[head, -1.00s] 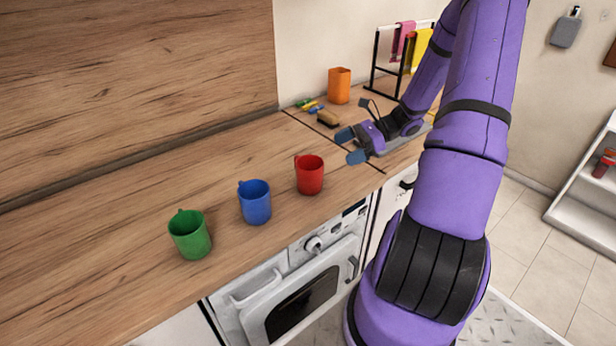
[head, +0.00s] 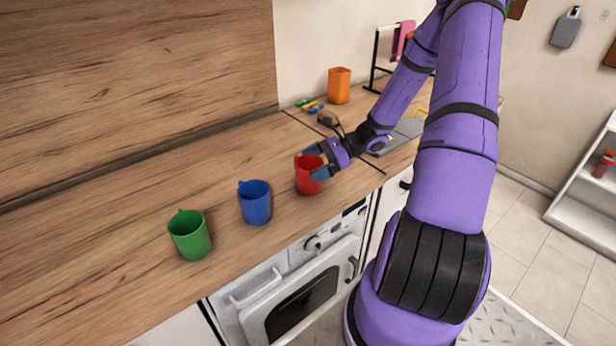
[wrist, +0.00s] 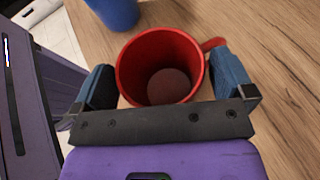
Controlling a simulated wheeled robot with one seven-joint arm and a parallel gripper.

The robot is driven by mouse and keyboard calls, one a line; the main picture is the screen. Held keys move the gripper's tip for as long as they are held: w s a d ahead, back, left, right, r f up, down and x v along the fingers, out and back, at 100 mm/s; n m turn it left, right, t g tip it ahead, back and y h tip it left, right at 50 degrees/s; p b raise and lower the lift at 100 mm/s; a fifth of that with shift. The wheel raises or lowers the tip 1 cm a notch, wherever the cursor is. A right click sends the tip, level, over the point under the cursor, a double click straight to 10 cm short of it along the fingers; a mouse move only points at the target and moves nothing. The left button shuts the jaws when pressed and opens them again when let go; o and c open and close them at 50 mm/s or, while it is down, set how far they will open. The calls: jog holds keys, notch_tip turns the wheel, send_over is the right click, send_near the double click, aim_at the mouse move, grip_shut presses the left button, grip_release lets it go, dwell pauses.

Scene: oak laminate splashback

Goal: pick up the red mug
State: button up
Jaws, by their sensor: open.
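The red mug (head: 304,184) stands upright on the wooden counter, at the right end of a row of mugs. In the wrist view the red mug (wrist: 130,62) shows its open, empty inside and its handle (wrist: 213,44) at the upper right. My gripper (head: 317,161) is at the mug, with its two blue-grey fingers (wrist: 165,80) apart, one on each side of the mug. The right finger is close to the handle. I cannot tell whether either finger touches the wall. Part of the mug is hidden by the fingers in the head view.
A blue mug (head: 255,203) and a green mug (head: 190,236) stand to the left. An orange cup (head: 339,86) stands at the back, near small coloured items (head: 308,105). An oven (head: 305,295) is below the counter's front edge. The counter at far left is clear.

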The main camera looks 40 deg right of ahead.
jog(key=c, duration=1)
jog(key=shift+r, duration=0.1)
